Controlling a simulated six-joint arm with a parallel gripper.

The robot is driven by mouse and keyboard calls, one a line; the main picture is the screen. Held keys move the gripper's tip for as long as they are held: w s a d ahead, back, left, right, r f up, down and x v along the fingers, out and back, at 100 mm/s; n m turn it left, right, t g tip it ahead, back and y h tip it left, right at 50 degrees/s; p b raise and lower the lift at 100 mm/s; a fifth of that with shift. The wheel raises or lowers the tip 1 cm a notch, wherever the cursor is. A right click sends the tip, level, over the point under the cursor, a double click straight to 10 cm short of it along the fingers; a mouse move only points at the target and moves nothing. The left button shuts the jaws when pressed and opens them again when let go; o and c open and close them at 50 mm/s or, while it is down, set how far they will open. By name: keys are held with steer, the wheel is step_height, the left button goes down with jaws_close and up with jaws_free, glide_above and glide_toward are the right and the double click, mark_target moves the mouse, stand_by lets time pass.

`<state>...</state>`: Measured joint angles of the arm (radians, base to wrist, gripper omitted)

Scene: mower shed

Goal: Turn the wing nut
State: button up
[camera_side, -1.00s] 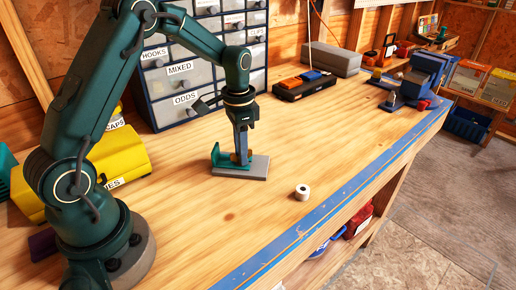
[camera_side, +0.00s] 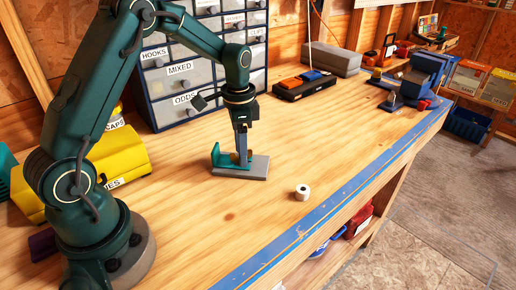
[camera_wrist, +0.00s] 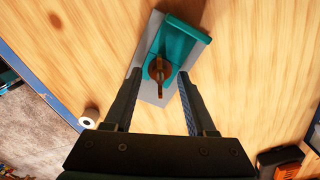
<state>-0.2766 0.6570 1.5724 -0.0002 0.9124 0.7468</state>
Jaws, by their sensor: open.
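The wing nut (camera_wrist: 160,72) is brass-brown and sits on a teal bracket (camera_wrist: 184,40) fixed on a grey base plate (camera_wrist: 150,92). In the side view the bracket (camera_side: 217,156) and the grey plate (camera_side: 256,170) stand on the bench, and the nut is mostly hidden by my gripper (camera_side: 242,152). In the wrist view my gripper (camera_wrist: 157,78) is open, with one finger on each side of the nut. Gaps show between the fingers and the nut there. Its fingers point down over the plate.
A small white roll-shaped piece (camera_side: 302,192) lies on the bench right of the plate. A drawer cabinet (camera_side: 185,75) stands behind, and a yellow case (camera_side: 118,158) is at left. The bench front has a blue edge (camera_side: 300,232). Bare wood surrounds the plate.

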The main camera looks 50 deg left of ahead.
steer(key=shift+r, duration=2.35)
steer(key=shift+d+r, duration=0.1)
steer(key=shift+r, duration=0.05)
steer(key=s+d+r+t, duration=0.2)
steer(key=d+r, duration=0.1)
steer(key=r, duration=0.2)
steer(key=s+d+r+t, duration=0.2)
steer(key=s+r, duration=0.1)
steer(key=r, duration=0.3)
steer(key=s+d+f+n, duration=0.1)
steer(key=s+d+n, duration=0.1)
steer(key=s, duration=0.3)
steer(key=s+d+f+n+t, duration=0.1)
steer(key=s+f+n, duration=0.1)
steer(key=s, duration=0.4)
steer(key=shift+s+d+n+t, duration=0.3)
steer(key=shift+d+n, duration=0.1)
steer(key=shift+n, duration=0.3)
